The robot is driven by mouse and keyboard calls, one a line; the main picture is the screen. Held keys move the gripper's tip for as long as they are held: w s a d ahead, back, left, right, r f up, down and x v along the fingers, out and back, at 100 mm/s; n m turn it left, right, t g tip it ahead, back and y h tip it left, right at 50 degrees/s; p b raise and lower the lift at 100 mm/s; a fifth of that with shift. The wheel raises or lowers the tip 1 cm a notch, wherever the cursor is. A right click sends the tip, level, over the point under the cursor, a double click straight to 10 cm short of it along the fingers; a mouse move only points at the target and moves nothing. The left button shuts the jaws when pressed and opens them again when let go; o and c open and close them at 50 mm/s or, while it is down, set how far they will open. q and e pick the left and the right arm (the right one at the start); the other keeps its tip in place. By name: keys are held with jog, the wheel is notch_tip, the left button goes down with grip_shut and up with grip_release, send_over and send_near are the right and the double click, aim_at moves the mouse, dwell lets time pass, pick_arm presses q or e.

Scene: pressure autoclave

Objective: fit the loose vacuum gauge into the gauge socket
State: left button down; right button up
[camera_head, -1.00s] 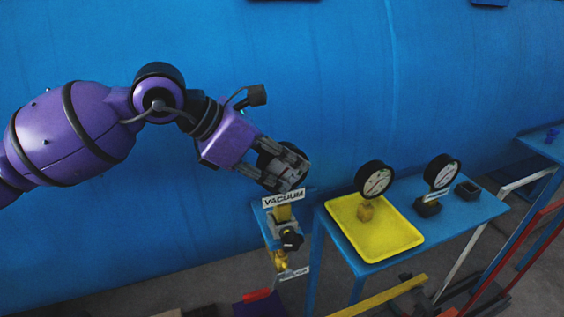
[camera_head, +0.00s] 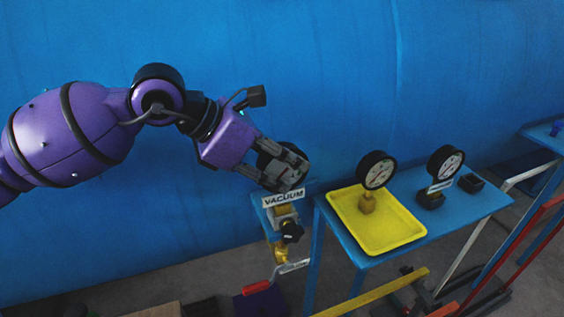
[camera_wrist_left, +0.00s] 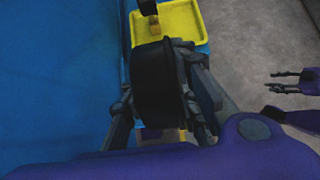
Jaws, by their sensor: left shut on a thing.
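My left gripper (camera_head: 290,178) is shut on a round, black-rimmed gauge (camera_head: 270,153). In the left wrist view the gauge (camera_wrist_left: 153,85) shows edge-on between the fingers. The gripper holds it just above and behind the white VACUUM sign (camera_head: 284,199). Below the sign is a yellow fitting (camera_head: 284,212) on a small blue stand, with a black knob. The socket's mouth and the gauge's lower end are hidden by the fingers and sign, so I cannot tell whether they touch. My right gripper (camera_wrist_left: 285,82) shows open and empty in the left wrist view.
A yellow tray (camera_head: 405,237) on the blue table (camera_head: 480,203) holds another gauge (camera_head: 377,170) with a brass base. A labelled gauge (camera_head: 446,162) stands in a black holder beside an empty holder (camera_head: 472,183). The large blue vessel wall (camera_head: 330,70) rises close behind.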

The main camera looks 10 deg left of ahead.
pick_arm(q)
jog(key=shift+f, duration=0.4)
jog(key=c, duration=1.3)
grip_release()
jog(key=shift+r, duration=0.1)
jog(key=v, duration=1.2)
